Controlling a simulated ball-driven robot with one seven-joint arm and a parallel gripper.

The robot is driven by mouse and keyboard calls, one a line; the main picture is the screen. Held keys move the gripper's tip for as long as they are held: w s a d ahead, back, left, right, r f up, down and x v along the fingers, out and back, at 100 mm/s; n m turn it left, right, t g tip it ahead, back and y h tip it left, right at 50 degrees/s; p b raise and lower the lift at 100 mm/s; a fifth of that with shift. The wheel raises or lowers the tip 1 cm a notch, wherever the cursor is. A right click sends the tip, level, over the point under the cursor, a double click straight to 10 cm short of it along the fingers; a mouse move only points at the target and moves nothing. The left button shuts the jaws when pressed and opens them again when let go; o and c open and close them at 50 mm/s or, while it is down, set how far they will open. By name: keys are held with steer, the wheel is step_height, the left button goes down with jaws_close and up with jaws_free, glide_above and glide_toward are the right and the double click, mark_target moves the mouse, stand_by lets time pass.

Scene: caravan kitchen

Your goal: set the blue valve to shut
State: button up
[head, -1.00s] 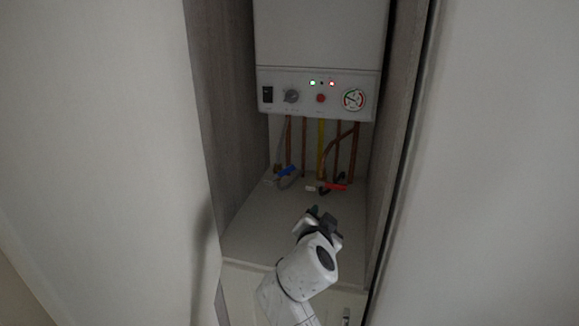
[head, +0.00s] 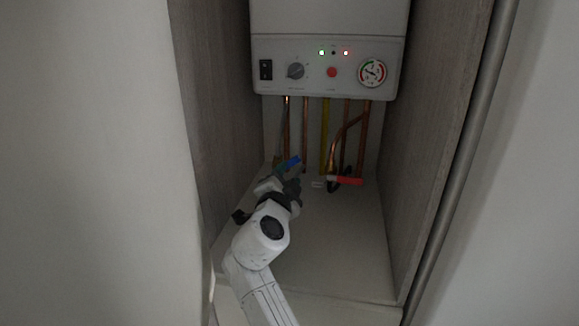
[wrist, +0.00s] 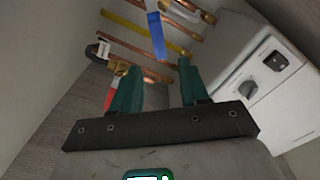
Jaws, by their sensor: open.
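The blue valve (head: 290,163) has a blue lever and sits low on the pipes at the left below the boiler. The lever slants up to the right in the head view. In the wrist view the blue lever (wrist: 156,36) points towards my gripper (wrist: 159,64), its near end around the gap between the teal fingertips. My gripper is open, and I see no clear contact with the lever. In the head view my gripper (head: 288,183) is just below the lever; its fingers are hard to make out there, and the valve body is partly hidden.
A red-handled valve (head: 346,181) is to the right, also in the wrist view (wrist: 111,94). The white boiler (head: 325,65) hangs above copper and yellow pipes. Wood-grain side walls (head: 215,110) make the cupboard narrow. The cupboard floor (head: 335,235) is clear at right.

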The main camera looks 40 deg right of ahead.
mark_target(293, 162)
steer(key=p+x, duration=0.2)
steer(key=x, duration=0.9)
steer(key=shift+w+f, duration=0.1)
steer(key=shift+w, duration=0.05)
steer(key=shift+c, duration=0.4)
jaws_close()
